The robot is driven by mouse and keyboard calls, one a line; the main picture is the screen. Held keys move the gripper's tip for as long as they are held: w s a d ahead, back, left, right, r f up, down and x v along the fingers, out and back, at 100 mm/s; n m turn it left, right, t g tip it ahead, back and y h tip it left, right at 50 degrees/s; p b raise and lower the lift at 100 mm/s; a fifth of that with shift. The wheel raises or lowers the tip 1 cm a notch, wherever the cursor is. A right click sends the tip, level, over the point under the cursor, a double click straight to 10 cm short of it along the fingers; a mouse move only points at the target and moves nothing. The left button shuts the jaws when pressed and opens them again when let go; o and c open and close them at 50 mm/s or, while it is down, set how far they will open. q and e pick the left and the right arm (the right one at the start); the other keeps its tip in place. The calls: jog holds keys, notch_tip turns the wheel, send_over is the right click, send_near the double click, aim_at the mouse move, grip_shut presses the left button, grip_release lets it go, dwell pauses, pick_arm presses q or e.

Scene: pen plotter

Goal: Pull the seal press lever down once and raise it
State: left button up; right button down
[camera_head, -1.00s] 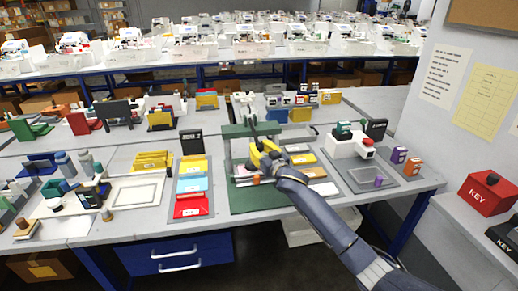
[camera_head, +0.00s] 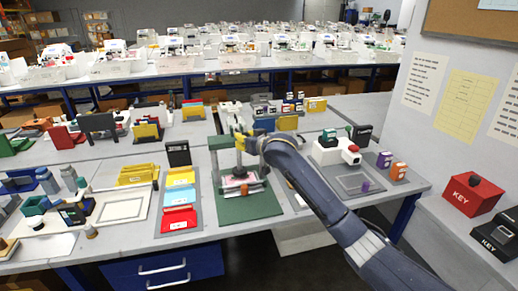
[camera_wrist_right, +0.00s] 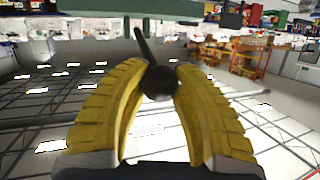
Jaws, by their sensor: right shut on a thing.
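The seal press has a green frame and a green base plate (camera_head: 250,208) at the middle of the bench in the head view. A pinkish pad (camera_head: 236,181) lies under its ram. My right gripper (camera_head: 243,146), with yellow fingers, is at the front of the frame, about level with its top bar. In the right wrist view its fingers are closed around the black ball knob (camera_wrist_right: 158,83) of the press lever. The dark lever shaft (camera_wrist_right: 141,44) runs from the knob up toward the green bar. My gripper partly hides the lever in the head view. My left gripper is not in view.
Yellow, blue and red trays (camera_head: 179,197) stand left of the press. A red KEY box (camera_head: 473,195) sits by the right wall.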

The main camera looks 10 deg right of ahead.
jog(key=w+r, duration=0.1)
jog(key=r, duration=0.1)
jog(key=w+r, duration=0.1)
jog(key=r, duration=0.1)
jog(key=w+r, duration=0.1)
jog(key=r, duration=0.2)
jog(key=shift+w+a, duration=0.2)
jog(key=shift+w, duration=0.05)
jog(key=shift+w+r, duration=0.1)
jog(key=shift+r, duration=0.25)
jog(key=shift+d, duration=0.1)
jog(key=c, duration=1.5)
grip_release()
jog(key=o, duration=0.4)
jog(key=shift+f, duration=0.1)
jog(key=shift+o, duration=0.9)
jog(key=shift+f, duration=0.15)
jog(key=shift+s, duration=0.2)
jog(key=v, duration=1.1)
jog(key=shift+s, duration=0.3)
